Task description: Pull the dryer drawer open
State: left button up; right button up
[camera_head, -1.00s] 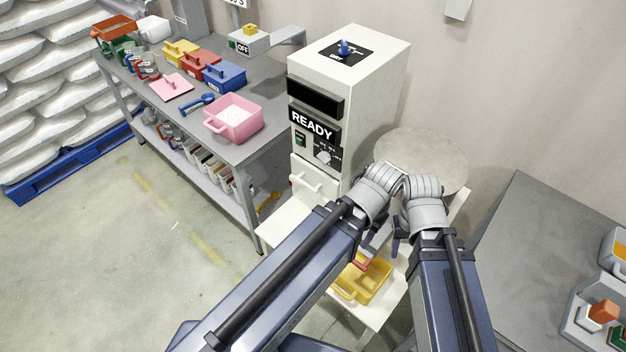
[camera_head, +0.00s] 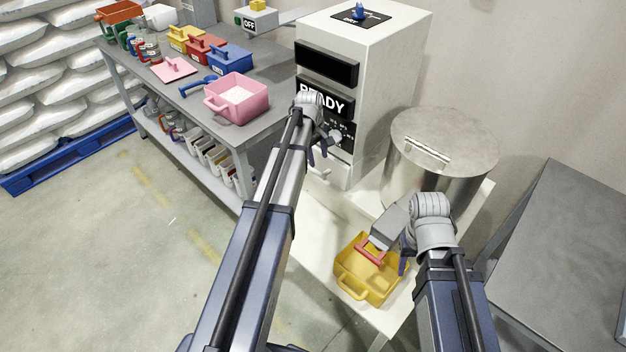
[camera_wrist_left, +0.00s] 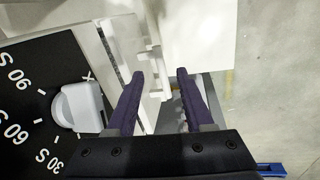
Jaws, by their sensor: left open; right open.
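The white dryer (camera_head: 388,70) stands at the back, with a READY display on its front. Its white drawer (camera_head: 340,177) is low on the front, partly hidden by my left gripper (camera_head: 317,157). In the left wrist view the open fingers of my left gripper (camera_wrist_left: 160,77) point toward a white handle (camera_wrist_left: 152,57) on the drawer front. Nothing is between the fingertips, and contact with the handle does not show. The drawer looks shut. My right gripper (camera_head: 405,262) is open beside the yellow bin (camera_head: 352,275), which has a red handle in it.
A dial (camera_wrist_left: 78,106) on the black panel is close to the left gripper. A round metal drum (camera_head: 440,150) stands right of the dryer. A grey table (camera_head: 560,240) is at right. A workbench (camera_head: 185,100) with a pink tub (camera_head: 240,98) is at left.

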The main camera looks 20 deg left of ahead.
aim_at(313, 170)
pick_arm(q)
jog(key=shift+n, duration=0.8)
jog(key=w+a+f+b, duration=0.1)
jog(key=f+b, duration=0.1)
jog(key=f, duration=0.1)
jog(key=w+a+f+b, duration=0.1)
jog(key=f+b, duration=0.2)
jog(key=w+a+f+b, duration=0.1)
jog(key=f+b, duration=0.2)
pick_arm(e)
notch_tip(313, 170, down, 9)
pick_arm(q)
jog(key=shift+c, duration=0.4)
grip_shut()
